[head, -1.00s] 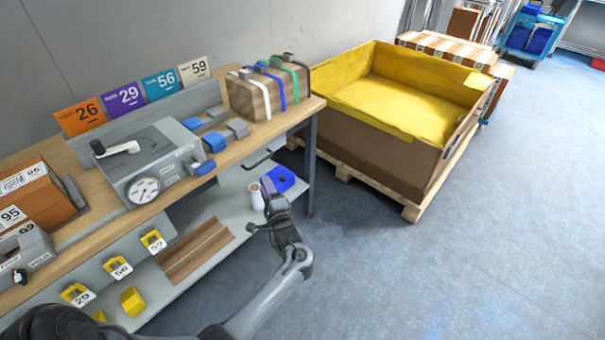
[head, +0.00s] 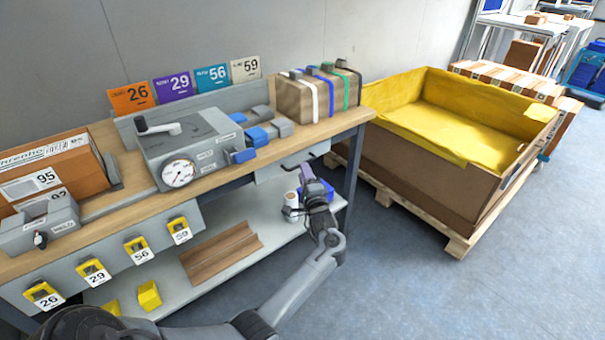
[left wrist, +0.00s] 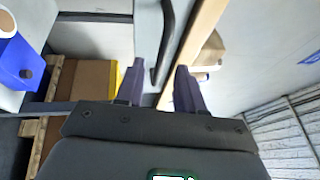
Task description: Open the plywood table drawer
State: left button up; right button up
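The plywood table (head: 95,248) stands along the wall at the left. Its grey drawer front (head: 268,176) is under the top at the right end and looks shut. The drawer's dark bar handle (head: 298,163) is on that front, partly behind my left gripper (head: 307,174). In the left wrist view the handle (left wrist: 166,42) lies in the gap between the two fingers of my left gripper (left wrist: 160,66), which are apart. I cannot tell whether a finger touches it. My right gripper is not in view.
A lower shelf (head: 205,290) holds a blue bin (head: 318,188), a white roll (head: 291,205) and brown boards (head: 222,253). A strapped box (head: 296,98) and a grey gauge unit (head: 190,143) stand on top. A yellow-lined crate (head: 420,170) stands right; floor before it is clear.

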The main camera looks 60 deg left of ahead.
pick_arm(q)
jog(key=b+x, duration=0.1)
jog(key=x, duration=0.2)
jog(key=shift+a, duration=0.1)
jog(key=shift+w+r, duration=0.1)
grip_shut()
dwell(0.3)
